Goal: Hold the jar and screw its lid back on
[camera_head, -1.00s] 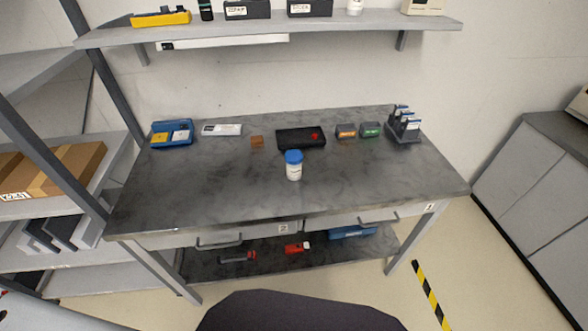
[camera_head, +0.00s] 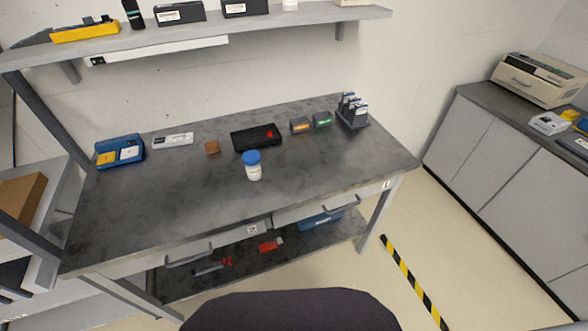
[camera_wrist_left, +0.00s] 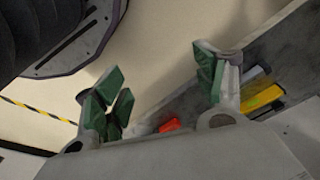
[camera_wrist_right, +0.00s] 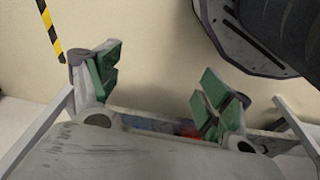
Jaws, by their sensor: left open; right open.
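The white jar (camera_head: 253,172) stands upright near the middle of the dark workbench (camera_head: 180,205). My left gripper (camera_wrist_left: 160,95) is open and empty in the left wrist view, with green finger pads apart. My right gripper (camera_wrist_right: 155,95) is open and empty in the right wrist view. Neither gripper shows in the head view, and the jar shows in neither wrist view.
Behind the jar are a black tray (camera_head: 243,145), a brown block (camera_head: 212,147) and small bins (camera_head: 302,126). A blue organizer (camera_head: 120,151) is at the left, a rack (camera_head: 352,115) at the right. A shelf (camera_head: 220,29) hangs above. The bench front is clear.

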